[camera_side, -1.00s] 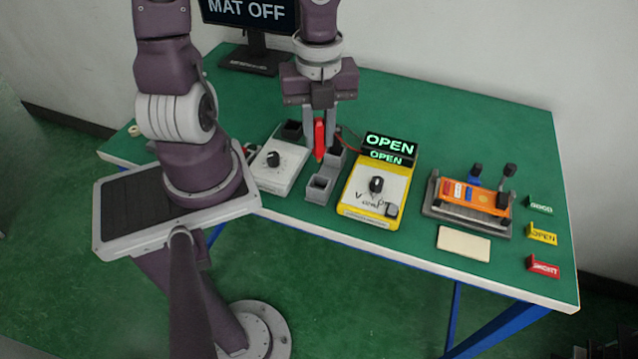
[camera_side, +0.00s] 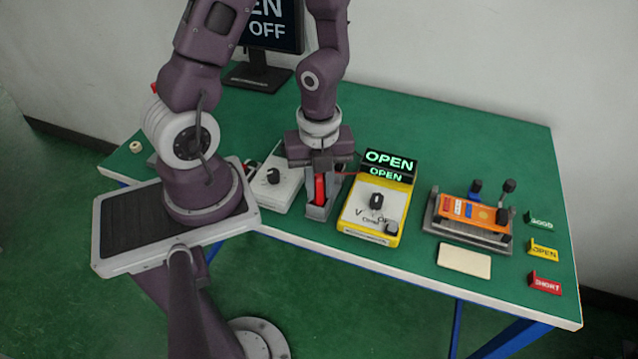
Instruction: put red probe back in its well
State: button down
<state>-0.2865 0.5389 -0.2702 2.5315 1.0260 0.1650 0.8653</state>
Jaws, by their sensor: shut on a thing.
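The red probe (camera_side: 320,188) stands upright between the fingers of my gripper (camera_side: 320,192), which is shut on it. My gripper is low over the grey well block (camera_side: 318,213), between the white-grey box with a black knob and the yellow meter. The probe's lower end is at or inside the front well; the fingers and the well wall hide its tip, so I cannot tell how deep it sits. The rear wells are hidden behind my gripper.
The yellow meter (camera_side: 372,213) stands close on the right, its display (camera_side: 388,162) reading OPEN. The grey box (camera_side: 273,183) is close on the left. Further right are an orange lever fixture (camera_side: 470,212), a cream plate (camera_side: 464,260) and GOOD, OPEN (camera_side: 543,249) and SHORT (camera_side: 545,283) tags.

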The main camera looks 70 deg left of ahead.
jog(key=c, duration=1.3)
grip_release()
jog(key=shift+r, duration=0.1)
notch_tip(320, 180, up, 7)
jog(key=shift+r, duration=0.15)
jog(key=shift+a+r, duration=0.1)
jog(key=shift+r, duration=0.15)
jog(key=s+d+r+n+t, duration=0.2)
jog(key=r+n, duration=0.6)
jog(key=n, duration=0.2)
jog(key=s+d+r+n+t, duration=0.2)
jog(key=s+r+n+t, duration=0.1)
jog(key=r+n, duration=0.5)
jog(key=n, duration=0.3)
jog(key=shift+s+t, duration=0.25)
jog(key=shift+t, duration=0.05)
